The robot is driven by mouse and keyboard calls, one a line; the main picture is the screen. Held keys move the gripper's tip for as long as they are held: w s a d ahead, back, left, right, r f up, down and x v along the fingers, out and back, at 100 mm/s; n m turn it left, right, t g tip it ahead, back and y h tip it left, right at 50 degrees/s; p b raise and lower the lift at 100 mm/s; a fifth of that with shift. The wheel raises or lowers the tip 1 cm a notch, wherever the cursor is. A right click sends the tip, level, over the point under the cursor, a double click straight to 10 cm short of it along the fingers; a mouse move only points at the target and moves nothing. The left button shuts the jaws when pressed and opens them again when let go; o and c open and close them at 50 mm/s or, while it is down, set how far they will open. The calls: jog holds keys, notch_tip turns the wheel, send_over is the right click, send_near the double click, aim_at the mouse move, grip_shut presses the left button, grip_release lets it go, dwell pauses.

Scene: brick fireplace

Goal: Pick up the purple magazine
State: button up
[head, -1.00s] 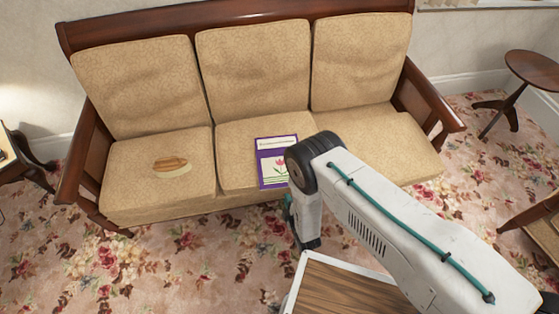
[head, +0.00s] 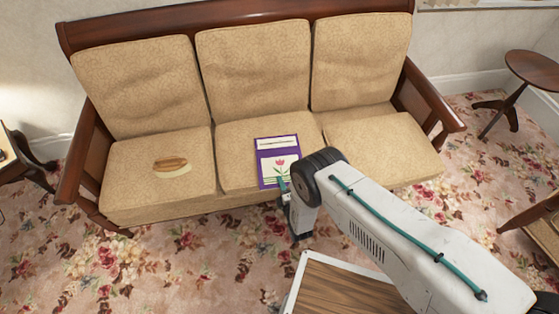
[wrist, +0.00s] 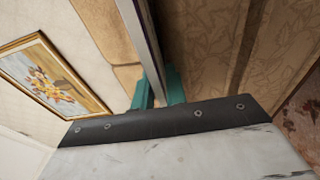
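The purple magazine (head: 265,163) has a white title band and a pink tulip on its cover. It lies at the front of the sofa's middle seat cushion, cover facing up. My gripper (head: 283,186) is at its front edge in the head view, near the lower right of the cover. In the wrist view the magazine (wrist: 143,40) shows edge-on as a thin strip between the two teal fingers of my gripper (wrist: 159,92). The fingers sit close against both sides of it. I cannot tell whether it is lifted off the cushion.
The beige sofa (head: 250,72) has wooden arms. A hot dog-like item (head: 171,165) rests on the left seat cushion. A wooden-topped table (head: 345,288) stands in front, below my arm. A round side table (head: 535,68) is at the right. Floral carpet lies between.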

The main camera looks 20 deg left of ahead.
grip_shut()
jog(key=shift+r, duration=0.15)
